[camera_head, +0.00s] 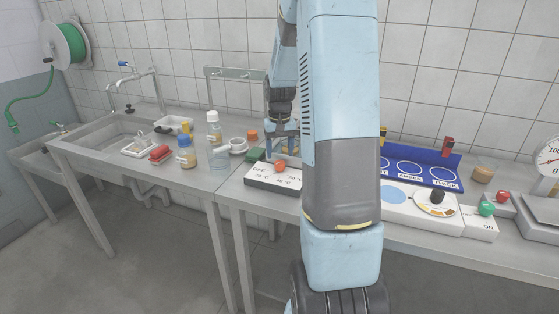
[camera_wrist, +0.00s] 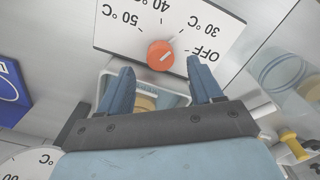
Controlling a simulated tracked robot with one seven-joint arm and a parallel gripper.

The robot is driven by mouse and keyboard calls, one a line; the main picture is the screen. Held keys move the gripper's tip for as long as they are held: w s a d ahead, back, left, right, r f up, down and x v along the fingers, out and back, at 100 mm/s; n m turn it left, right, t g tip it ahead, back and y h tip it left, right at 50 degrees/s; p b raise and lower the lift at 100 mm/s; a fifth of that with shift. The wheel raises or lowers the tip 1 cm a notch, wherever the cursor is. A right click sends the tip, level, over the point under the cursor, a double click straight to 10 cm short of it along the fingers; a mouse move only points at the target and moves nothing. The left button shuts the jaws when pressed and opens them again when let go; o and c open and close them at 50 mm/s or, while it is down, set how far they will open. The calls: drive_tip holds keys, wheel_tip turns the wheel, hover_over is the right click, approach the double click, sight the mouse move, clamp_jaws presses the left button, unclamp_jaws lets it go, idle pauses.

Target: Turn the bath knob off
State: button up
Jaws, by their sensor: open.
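The bath knob (camera_wrist: 161,55) is a round orange-red knob with a white pointer line, on a white dial panel (camera_wrist: 118,40) marked OFF, 30, 40 and 50 °C. In the wrist view its pointer slants up and right, seemingly towards 30 °C rather than OFF. In the head view the knob (camera_head: 280,166) shows on the sloped panel (camera_head: 262,178). My gripper (camera_wrist: 160,68) is open and empty, its blue fingers apart on either side just short of the knob. In the head view my gripper (camera_head: 283,142) is above and behind the panel, partly hidden by my arm.
A pale bath basin (camera_wrist: 180,98) with a tan-topped item lies between my fingers in the wrist view. A blue rack (camera_head: 420,168) and a scale (camera_head: 540,205) are at right.

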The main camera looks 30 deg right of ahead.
sight(280, 163)
drive_tip(key=shift+f, duration=2)
drive_tip(key=c, duration=1.1)
